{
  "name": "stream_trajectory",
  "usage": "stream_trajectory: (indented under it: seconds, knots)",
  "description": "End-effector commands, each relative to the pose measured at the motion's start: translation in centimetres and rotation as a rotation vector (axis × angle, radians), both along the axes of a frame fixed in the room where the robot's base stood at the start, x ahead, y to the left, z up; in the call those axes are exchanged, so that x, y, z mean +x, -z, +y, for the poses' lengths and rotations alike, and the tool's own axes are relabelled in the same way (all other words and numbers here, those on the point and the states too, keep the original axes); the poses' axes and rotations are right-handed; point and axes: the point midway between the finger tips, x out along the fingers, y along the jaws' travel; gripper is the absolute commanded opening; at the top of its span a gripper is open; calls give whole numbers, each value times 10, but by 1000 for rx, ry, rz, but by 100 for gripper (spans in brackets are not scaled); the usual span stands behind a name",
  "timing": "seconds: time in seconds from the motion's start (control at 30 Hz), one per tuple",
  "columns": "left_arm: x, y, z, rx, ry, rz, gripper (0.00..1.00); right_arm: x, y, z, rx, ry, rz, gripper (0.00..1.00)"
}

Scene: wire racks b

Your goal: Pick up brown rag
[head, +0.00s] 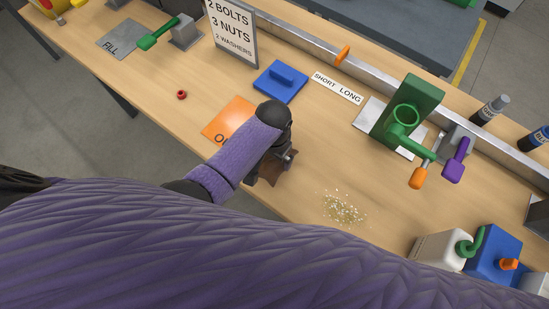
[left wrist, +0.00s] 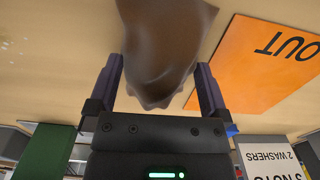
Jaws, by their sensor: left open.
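The brown rag (left wrist: 168,40) lies bunched on the wooden bench, partly hidden by my left gripper in the head view (head: 271,177). In the left wrist view the rag sits between the two dark fingers of my left gripper (left wrist: 160,88), with its folds reaching past the fingertips. The fingers are apart. A small gap shows on the left side of the rag, and the right finger is close to it; I cannot tell whether it touches. In the head view my left gripper (head: 278,165) points down over the rag. My right gripper is not in view.
An orange mat marked OUT (head: 221,118) lies beside the rag. Scattered crumbs (head: 344,208) lie to its right.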

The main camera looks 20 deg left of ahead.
Motion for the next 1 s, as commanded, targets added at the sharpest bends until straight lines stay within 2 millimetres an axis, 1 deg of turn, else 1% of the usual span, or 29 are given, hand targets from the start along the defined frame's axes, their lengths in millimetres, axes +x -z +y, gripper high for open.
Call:
stream_trajectory:
  seconds: [0.03, 0.07, 0.27, 0.3, 0.37, 0.4, 0.47, 0.5, 0.6, 0.77, 0.83, 0.87, 0.97, 1.0]
  knots:
    - [0, 7, 0, 0, 0, 1, 100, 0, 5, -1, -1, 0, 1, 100]
    - [0, 8, 0, 0, 0, 0, 100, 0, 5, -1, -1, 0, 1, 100]
    - [0, 6, 0, 0, 0, -1, 100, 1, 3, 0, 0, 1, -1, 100]
    - [0, 6, 0, 0, 0, -1, 92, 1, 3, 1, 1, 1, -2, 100]
    - [0, 6, 0, 0, 0, -1, 79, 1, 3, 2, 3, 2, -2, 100]
    - [0, 6, 0, 0, 0, -1, 70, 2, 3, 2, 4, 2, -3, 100]
    - [0, 6, 0, 0, 0, -1, 58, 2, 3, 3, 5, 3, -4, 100]
    - [0, 6, 0, 0, 0, -1, 49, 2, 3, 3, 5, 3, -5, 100]
    - [0, 6, 0, 0, 0, -1, 29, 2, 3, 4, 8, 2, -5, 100]
    - [0, 6, 0, 0, 0, -1, 28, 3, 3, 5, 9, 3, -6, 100]
    - [0, 2, 0, -1, 0, -2, 28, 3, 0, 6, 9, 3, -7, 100]
    - [0, -3, 0, -1, 0, -2, 28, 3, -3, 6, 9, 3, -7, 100]
    - [1, -31, 0, -1, 0, -6, 28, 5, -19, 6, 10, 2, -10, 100]
    - [1, -43, 0, -1, 0, -6, 28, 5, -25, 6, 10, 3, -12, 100]
